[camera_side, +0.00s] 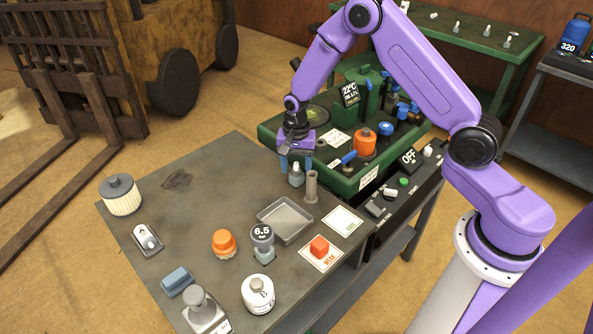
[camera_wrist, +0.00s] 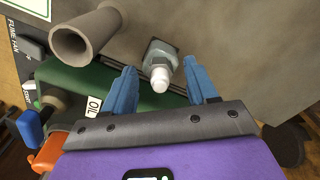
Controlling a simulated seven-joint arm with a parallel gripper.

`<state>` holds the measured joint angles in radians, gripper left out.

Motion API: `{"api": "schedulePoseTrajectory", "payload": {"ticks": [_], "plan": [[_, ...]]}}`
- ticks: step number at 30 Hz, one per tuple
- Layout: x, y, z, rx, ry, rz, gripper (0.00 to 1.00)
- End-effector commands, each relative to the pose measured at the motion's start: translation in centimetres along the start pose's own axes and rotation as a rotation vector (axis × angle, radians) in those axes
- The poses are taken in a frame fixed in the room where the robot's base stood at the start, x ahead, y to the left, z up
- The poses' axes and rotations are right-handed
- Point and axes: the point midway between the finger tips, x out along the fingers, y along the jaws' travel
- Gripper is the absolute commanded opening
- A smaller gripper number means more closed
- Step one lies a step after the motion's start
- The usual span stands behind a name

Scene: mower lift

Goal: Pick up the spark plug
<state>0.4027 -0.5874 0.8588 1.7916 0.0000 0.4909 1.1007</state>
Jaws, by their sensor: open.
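The spark plug (camera_side: 296,176) stands on the grey bench near its back right edge, with a grey hex body and a pale tip. In the wrist view the plug (camera_wrist: 160,69) shows its white tip towards the camera, between the two blue fingers. My gripper (camera_side: 295,164) is over it, open, with the blue fingers pointing down on either side. The wrist view also shows the gripper (camera_wrist: 161,73) with a gap between each finger and the plug; contact cannot be seen.
A grey upright tube (camera_side: 311,187) stands close to the right of the plug. A shallow grey tray (camera_side: 285,220) lies in front. The green engine bench (camera_side: 345,183) with an orange cap (camera_side: 364,142) is behind to the right. The bench's left back area is mostly clear.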

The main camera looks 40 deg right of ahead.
Motion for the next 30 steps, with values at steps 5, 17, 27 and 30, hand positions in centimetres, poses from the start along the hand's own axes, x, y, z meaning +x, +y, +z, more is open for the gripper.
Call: {"api": "schedulePoseTrajectory", "payload": {"ticks": [5,17,27,30], "plan": [[0.2,0.0,0.0,0.000,0.000,0.000,0.58],[0.1,0.0,0.0,0.000,0.000,0.000,0.00],[-0.3,0.0,0.0,0.000,0.001,-0.001,0.00],[-0.9,-0.1,0.0,-0.001,0.001,-0.001,0.00]]}}
